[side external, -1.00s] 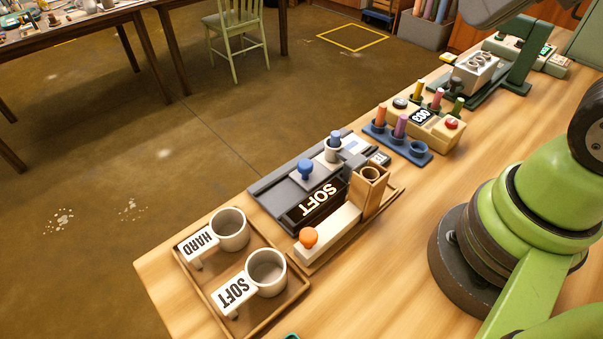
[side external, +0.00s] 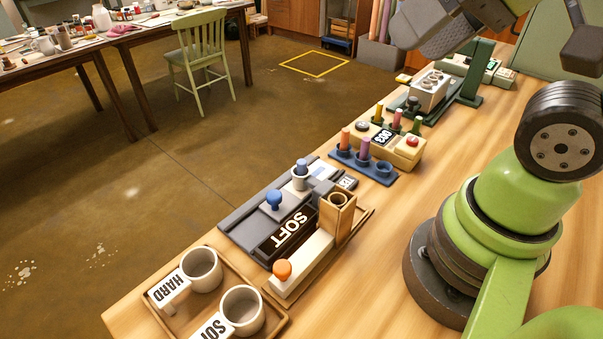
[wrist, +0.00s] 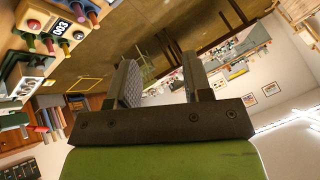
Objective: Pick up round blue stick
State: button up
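A round blue stick (side external: 301,167) stands upright in a small white cup on the grey device with the SOFT display; only its top shows. A blue mushroom-shaped knob (side external: 274,200) is nearer on the same device. My gripper shows in the wrist view (wrist: 160,75), its two dark fingers apart with nothing between them. In the side view, grey parts of my arm's end hang at the top right, far from the blue stick; the fingertips cannot be made out there. The wrist view does not clearly show the blue stick.
A blue rack (side external: 341,158) holds an orange and a purple stick, with one empty hole. Behind it is a cream box (side external: 406,150) reading 003. A wooden tray (side external: 157,314) with HARD and SOFT cups is at the front. A wooden holder (side external: 338,214) stands beside the SOFT device. Bare tabletop lies right of these.

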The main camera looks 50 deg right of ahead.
jog(key=m+g+h, duration=0.2)
jog(key=m+g, duration=0.5)
jog(key=m, duration=1.4)
send_over(301, 162)
notch_tip(301, 162, down, 15)
notch_tip(301, 162, down, 4)
jog(key=shift+f, duration=2.9)
jog(key=shift+c, duration=0.4)
grip_shut()
